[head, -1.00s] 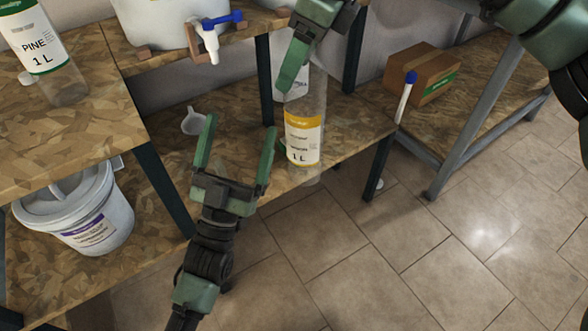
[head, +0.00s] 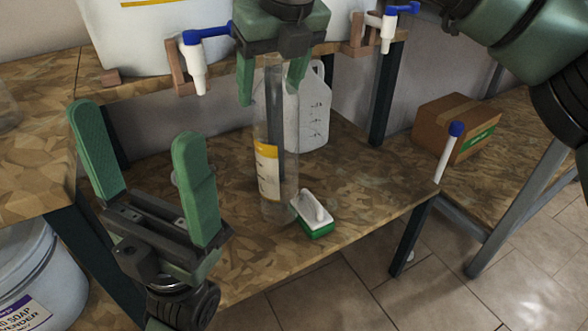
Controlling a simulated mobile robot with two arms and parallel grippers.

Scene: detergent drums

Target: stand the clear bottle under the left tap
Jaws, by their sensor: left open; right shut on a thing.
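The clear bottle (head: 268,170), tall and see-through with a yellow and white label, is upright. My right gripper (head: 271,84) is shut on its top from above. Its base is over the lower shelf; I cannot tell whether it touches. The left tap (head: 195,66), white with a blue handle, is left of the bottle's top, so the bottle is not directly under it in the picture. The right tap (head: 389,27) is further right. My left gripper (head: 132,142) is open and empty, left of the bottle.
A brush with a green base (head: 315,214) lies on the lower shelf (head: 365,195) right of the bottle. A white jug (head: 314,115) stands behind it. A white bucket (head: 38,275) is at lower left. A cardboard box (head: 455,125) sits on the right shelf.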

